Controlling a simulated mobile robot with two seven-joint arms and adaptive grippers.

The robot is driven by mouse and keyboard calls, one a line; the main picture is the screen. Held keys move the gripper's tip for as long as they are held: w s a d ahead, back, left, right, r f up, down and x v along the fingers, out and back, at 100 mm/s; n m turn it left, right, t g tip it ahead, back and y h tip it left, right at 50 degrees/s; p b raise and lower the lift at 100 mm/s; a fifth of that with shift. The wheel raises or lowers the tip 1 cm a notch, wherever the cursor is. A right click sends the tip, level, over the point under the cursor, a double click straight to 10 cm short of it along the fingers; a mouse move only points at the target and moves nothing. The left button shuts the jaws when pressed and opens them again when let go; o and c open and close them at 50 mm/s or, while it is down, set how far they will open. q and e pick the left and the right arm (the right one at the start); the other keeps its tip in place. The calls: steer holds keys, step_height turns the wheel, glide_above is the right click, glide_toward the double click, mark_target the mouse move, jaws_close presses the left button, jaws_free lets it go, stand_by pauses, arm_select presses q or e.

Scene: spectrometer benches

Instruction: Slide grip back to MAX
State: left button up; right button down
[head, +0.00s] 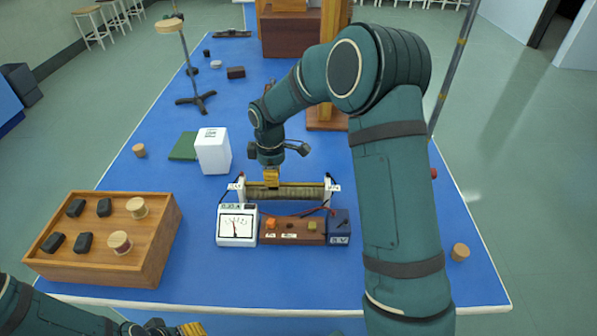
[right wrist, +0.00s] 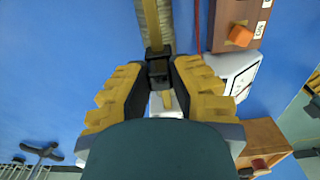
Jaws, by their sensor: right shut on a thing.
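The slide rheostat (head: 300,191), a long wound coil between two end posts, lies across the blue bench. White labels mark its ends; their lettering is too small to read. My right gripper (head: 271,178) points down over the coil, nearer its left end. In the right wrist view its yellow fingers (right wrist: 159,75) close on the black slide grip (right wrist: 157,52), which sits on the coil (right wrist: 151,16). The grip is mostly hidden by the fingers in the head view. My left gripper (head: 190,329) shows only partly at the bottom edge, away from the rheostat.
In front of the rheostat stand a white meter (head: 237,239), a brown switch board (head: 292,237) and a blue supply box (head: 338,221). A white box (head: 213,152) is behind left. A wooden tray (head: 150,262) is at front left. Red and dark leads lie near the coil's right end.

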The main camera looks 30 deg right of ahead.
mark_target(249, 183)
steer(key=w+a, duration=0.2)
steer(key=a, duration=0.1)
steer(key=w+a+p, duration=0.1)
steer(key=a, duration=0.1)
steer(key=shift+w+a+f, duration=0.1)
steer(key=shift+a, duration=0.15)
steer(key=c, duration=0.8)
jaws_free()
steer(key=shift+w+a, duration=0.1)
steer(key=shift+a, duration=0.05)
step_height(249, 183, up, 12)
steer(key=shift+r, duration=0.1)
